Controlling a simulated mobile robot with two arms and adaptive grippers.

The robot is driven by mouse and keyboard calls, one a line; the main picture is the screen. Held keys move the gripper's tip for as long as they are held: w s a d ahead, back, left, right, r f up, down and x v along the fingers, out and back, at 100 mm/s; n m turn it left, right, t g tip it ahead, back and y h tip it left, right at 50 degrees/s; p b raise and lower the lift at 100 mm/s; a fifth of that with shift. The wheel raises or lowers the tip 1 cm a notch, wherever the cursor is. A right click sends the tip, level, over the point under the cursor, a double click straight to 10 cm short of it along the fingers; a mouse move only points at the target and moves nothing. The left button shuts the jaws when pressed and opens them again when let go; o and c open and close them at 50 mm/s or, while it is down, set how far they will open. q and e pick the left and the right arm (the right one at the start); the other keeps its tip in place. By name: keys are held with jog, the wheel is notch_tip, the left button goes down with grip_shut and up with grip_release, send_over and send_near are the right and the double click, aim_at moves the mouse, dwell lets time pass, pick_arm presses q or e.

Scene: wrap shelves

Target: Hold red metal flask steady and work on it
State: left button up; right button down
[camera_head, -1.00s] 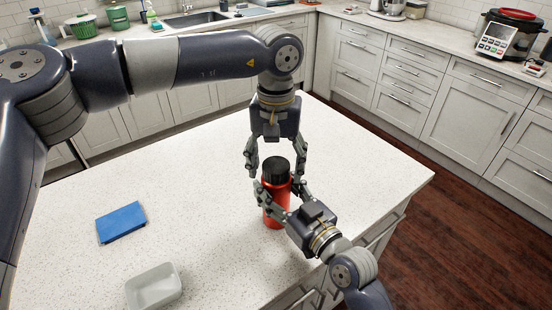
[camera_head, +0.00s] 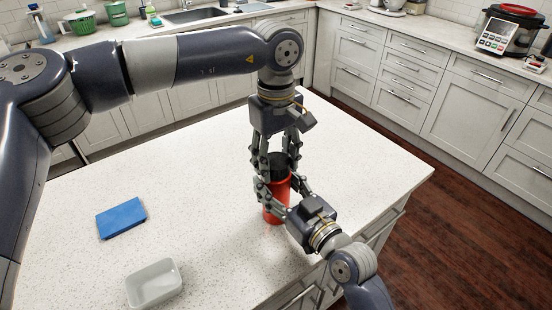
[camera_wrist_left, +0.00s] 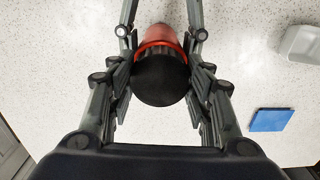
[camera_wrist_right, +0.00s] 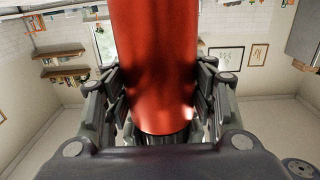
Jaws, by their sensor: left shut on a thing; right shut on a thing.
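The red metal flask (camera_head: 276,206) with a black cap (camera_head: 278,164) stands upright on the white speckled countertop, near its front edge. My left gripper (camera_head: 275,162) reaches down from above and is shut on the black cap. In the left wrist view the cap (camera_wrist_left: 160,80) sits between its fingers, with the red body (camera_wrist_left: 158,35) beyond. My right gripper (camera_head: 278,190) comes from the lower right and is shut around the flask's body.
A blue flat block (camera_head: 121,218) and an empty light grey dish (camera_head: 155,285) lie on the countertop (camera_head: 190,185) to the left. The counter around them is clear. Cabinets (camera_head: 470,110) and a sink (camera_head: 205,14) stand behind, across a wooden floor.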

pick_arm(q)
jog(key=n, duration=0.9)
jog(key=shift+n, duration=0.3)
jog(key=n, duration=0.4)
jog(key=shift+n, duration=0.4)
jog(key=n, duration=0.7)
jog(key=shift+n, duration=0.4)
jog(key=n, duration=1.2)
